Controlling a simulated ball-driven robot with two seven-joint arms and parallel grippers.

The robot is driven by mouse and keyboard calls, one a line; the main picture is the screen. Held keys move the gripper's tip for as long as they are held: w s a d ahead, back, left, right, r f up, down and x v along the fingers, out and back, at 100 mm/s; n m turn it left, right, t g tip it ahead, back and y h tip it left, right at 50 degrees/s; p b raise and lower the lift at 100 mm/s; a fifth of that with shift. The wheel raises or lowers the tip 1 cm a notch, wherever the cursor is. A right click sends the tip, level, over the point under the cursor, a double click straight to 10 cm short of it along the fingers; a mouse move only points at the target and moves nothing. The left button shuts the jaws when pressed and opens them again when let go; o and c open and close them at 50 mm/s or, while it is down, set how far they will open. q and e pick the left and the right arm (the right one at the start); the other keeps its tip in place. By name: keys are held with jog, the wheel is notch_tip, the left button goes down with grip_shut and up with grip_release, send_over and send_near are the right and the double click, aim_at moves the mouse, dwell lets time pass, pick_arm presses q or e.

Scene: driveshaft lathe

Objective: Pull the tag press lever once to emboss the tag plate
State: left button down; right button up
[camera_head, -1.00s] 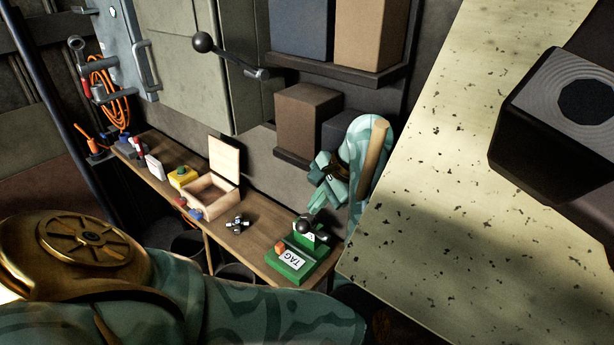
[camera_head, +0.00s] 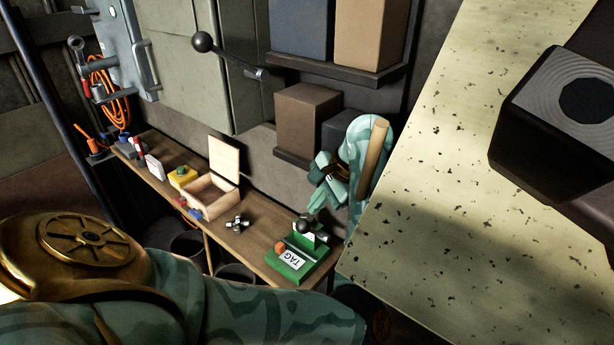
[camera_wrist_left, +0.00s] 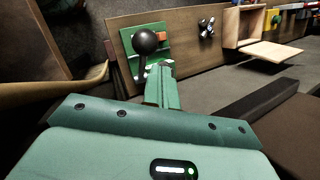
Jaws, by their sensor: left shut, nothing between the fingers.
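The green tag press (camera_head: 296,258) stands at the near right end of the narrow wooden bench. A white plate marked TAG (camera_head: 291,261) lies on its front, with an orange block (camera_head: 280,247) beside it. The press lever has a dark ball knob (camera_head: 304,225); the knob also shows in the left wrist view (camera_wrist_left: 145,41). My left gripper (camera_head: 311,208) is shut and empty, right by the knob on its far side. In the left wrist view its fingers (camera_wrist_left: 160,75) point at the press, just below the knob; whether they touch the lever I cannot tell. My right gripper is out of view.
The bench also holds an open wooden box (camera_head: 212,196), a metal knob-like part (camera_head: 237,223) and a yellow block (camera_head: 184,176). Shelves with boxes (camera_head: 308,121) hang behind. A large speckled pale panel (camera_head: 440,150) stands close on the right.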

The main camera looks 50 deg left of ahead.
pick_arm(q)
jog(key=shift+s+f, duration=0.2)
jog(key=shift+s, duration=0.15)
